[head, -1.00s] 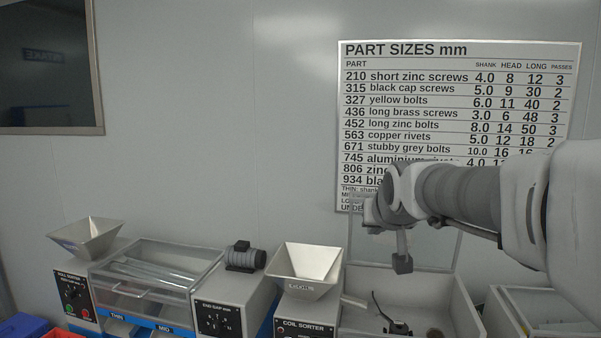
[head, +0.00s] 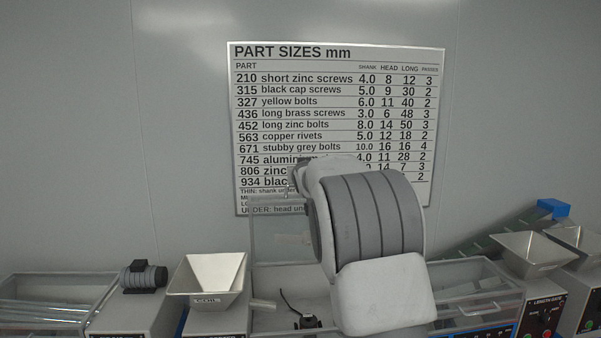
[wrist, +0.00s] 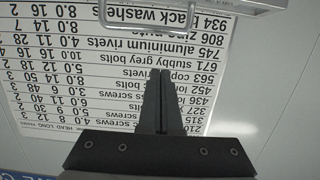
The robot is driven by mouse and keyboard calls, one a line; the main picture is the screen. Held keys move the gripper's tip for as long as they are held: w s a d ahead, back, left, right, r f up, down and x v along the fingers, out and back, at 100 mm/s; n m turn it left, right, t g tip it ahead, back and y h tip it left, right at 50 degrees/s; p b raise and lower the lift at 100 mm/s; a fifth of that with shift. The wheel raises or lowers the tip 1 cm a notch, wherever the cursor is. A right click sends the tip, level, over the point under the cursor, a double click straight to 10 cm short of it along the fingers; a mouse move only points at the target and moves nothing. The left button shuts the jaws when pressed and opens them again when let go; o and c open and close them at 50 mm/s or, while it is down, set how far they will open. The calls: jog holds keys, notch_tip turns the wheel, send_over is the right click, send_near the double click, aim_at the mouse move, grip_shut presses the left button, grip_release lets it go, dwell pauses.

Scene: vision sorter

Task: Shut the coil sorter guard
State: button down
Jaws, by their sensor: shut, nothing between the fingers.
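The coil sorter (head: 218,322) stands at the lower middle of the head view, with a steel hopper (head: 207,283) and an open grey box. Its clear guard (head: 282,238) stands raised at the back of the box, in front of the sign; my arm hides its right part. In the wrist view, a pale guard edge (wrist: 225,5) and a looped handle (wrist: 150,28) cross the top, beyond my fingertips. My gripper (wrist: 160,73) is shut and empty, apart from the handle in the picture. My arm hides the fingers in the head view.
The part sizes sign (head: 340,90) is on the wall behind. Left of the coil sorter are a small dark motor (head: 144,276) and a clear-covered tray (head: 50,290). On the right are more hoppers (head: 533,250) and a blue block (head: 553,211).

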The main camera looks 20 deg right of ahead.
jog(key=p, duration=0.3)
send_over(298, 200)
jog(key=w, duration=0.3)
jog(key=shift+s+d+f, duration=0.1)
jog(key=shift+d+f, duration=0.25)
jog(key=shift+f, duration=0.5)
jog(key=shift+s+f, duration=0.2)
jog(key=shift+f, duration=0.15)
jog(key=shift+s+a+f, duration=0.2)
jog(key=shift+s+f, duration=0.15)
jog(key=shift+s, duration=0.25)
jog(key=shift+s+a+f+p, duration=0.1)
jog(key=shift+s+f+p, duration=0.2)
jog(key=shift+s+f, duration=0.25)
jog(key=shift+f+b, duration=0.1)
jog(key=shift+b, duration=0.2)
